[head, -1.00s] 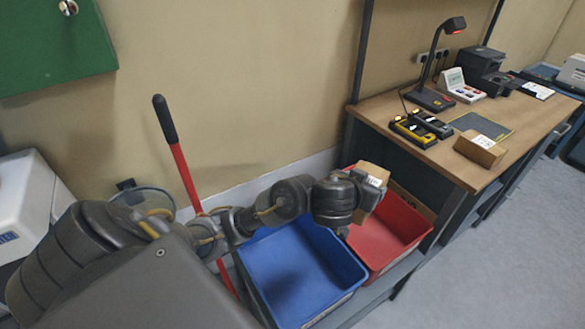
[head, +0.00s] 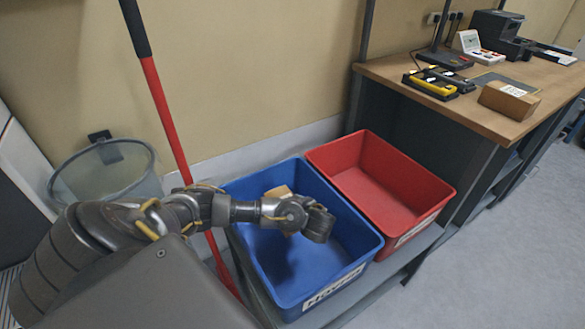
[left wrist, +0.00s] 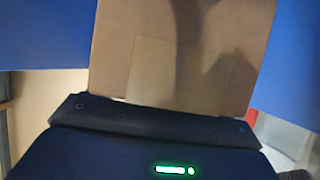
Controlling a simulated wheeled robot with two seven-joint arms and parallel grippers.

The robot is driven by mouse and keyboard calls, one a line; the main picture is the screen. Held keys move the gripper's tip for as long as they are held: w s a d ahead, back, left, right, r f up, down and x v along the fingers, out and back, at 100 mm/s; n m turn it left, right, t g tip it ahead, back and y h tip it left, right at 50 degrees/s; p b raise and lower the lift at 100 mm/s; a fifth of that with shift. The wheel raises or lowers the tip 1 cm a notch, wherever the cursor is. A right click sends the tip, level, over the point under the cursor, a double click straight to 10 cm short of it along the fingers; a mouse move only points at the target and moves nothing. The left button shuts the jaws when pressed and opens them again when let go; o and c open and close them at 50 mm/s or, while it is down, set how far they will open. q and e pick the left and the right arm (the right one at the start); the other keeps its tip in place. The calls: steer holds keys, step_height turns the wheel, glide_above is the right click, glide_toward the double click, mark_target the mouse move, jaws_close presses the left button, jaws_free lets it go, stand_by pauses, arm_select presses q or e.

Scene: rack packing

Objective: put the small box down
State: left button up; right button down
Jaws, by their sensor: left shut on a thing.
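The small box (head: 279,192) is brown cardboard and mostly hidden behind my left wrist in the head view. In the left wrist view the small box (left wrist: 185,45) fills the upper middle, with a paler patch on its face. My left gripper (left wrist: 165,112) is shut on it. In the head view my left gripper is hidden behind the wrist, over the blue bin (head: 345,277). Blue surfaces flank the box in the left wrist view. I cannot tell whether the box touches the bin. My right gripper is not in view.
An empty red bin (head: 430,205) stands right of the blue one on the same shelf. A workbench (head: 395,70) at the right carries another cardboard box (head: 508,100) and devices. A red pole (head: 165,120) and a mesh basket (head: 105,165) stand at the left.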

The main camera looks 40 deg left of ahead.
arm_select(q)
steer(key=shift+s+a+f, duration=0.2)
steer(key=shift+a+f, duration=0.2)
steer(key=shift+a, duration=0.2)
step_height(320, 180, down, 6)
steer(key=b, duration=0.3)
steer(key=shift+r, duration=0.1)
steer(key=shift+f+b, duration=0.4)
steer(key=shift+f, duration=1.65)
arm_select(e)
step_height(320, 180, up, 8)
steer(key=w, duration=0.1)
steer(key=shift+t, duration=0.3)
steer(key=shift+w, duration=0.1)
arm_select(q)
steer(key=shift+f, duration=0.1)
steer(key=o, duration=1.1)
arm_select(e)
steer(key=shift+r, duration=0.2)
